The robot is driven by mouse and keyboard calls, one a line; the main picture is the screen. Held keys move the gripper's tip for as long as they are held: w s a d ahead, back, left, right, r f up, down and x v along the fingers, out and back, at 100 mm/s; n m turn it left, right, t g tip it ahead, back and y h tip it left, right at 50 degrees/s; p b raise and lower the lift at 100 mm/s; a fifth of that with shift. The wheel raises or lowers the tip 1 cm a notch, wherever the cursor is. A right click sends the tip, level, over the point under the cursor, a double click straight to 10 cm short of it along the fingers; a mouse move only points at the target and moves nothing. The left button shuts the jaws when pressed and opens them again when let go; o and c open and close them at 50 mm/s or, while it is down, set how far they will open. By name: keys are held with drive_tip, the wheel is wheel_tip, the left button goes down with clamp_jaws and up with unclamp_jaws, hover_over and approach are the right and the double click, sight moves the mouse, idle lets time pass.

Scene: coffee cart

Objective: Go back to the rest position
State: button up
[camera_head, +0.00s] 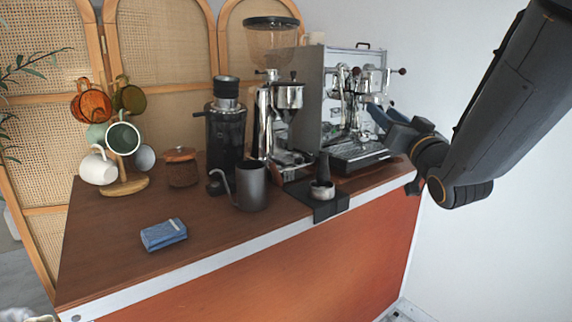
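My arm comes in from the upper right and bends at a dark joint near the right end of the counter. My gripper (382,118) is at the right side of the chrome espresso machine (345,105), over or beside its drip tray. It is small and partly blends with the machine, so I cannot tell if its fingers are apart or touch anything.
The wooden counter (110,235) holds a mug tree (127,184), a wooden-lidded jar (182,168), a black grinder (226,130), a hopper grinder (270,100), a grey pitcher (251,187), a tamper on a black mat (329,208) and a folded blue cloth (163,235). The front left is mostly clear.

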drive_tip(key=s+f+g+h+p, duration=0.2)
drive_tip(key=s+f+g, duration=0.3)
drive_tip(key=f, duration=0.5)
drive_tip(key=s+f+g+h+p, duration=0.2)
drive_tip(key=s+f+g, duration=0.3)
drive_tip(key=f, duration=0.5)
drive_tip(key=s+a+f+g+p, duration=0.1)
drive_tip(key=s+g, duration=0.4)
drive_tip(key=s, duration=0.5)
drive_tip(key=s+a+f+g+p, duration=0.1)
drive_tip(key=s+a+f+g, duration=0.2)
drive_tip(key=s, duration=0.7)
wheel_tip(320, 180, down, 2)
drive_tip(key=g, duration=0.2)
drive_tip(key=shift+n+g, duration=0.3)
